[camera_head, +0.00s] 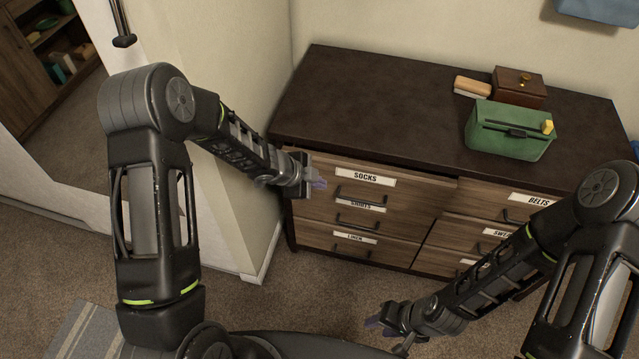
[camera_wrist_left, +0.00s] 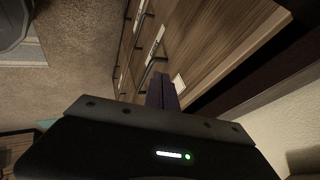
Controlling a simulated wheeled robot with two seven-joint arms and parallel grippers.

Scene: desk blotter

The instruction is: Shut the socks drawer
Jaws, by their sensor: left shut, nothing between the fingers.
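The dresser (camera_head: 390,90) stands against the wall with a dark top and wooden drawers. The socks drawer (camera_head: 410,187), labelled SOCKS, is the top one in the left column. Its front stands a little forward of the dresser, and its lower edge partly covers the SHIRTS label. My left gripper (camera_head: 318,184) is shut and empty at the left part of the socks drawer's front; I cannot tell whether it touches. In the left wrist view its fingers (camera_wrist_left: 160,92) point at the wooden drawer fronts. My right gripper (camera_head: 372,322) hangs low over the carpet, away from the dresser; its opening is unclear.
A green box (camera_head: 505,140), a brown wooden box (camera_head: 519,87) and a brush-like block (camera_head: 472,87) sit on the dresser's top right. Below are the shirts drawer (camera_head: 400,222) and linen drawer (camera_head: 395,253). A wall corner (camera_head: 262,200) stands close left.

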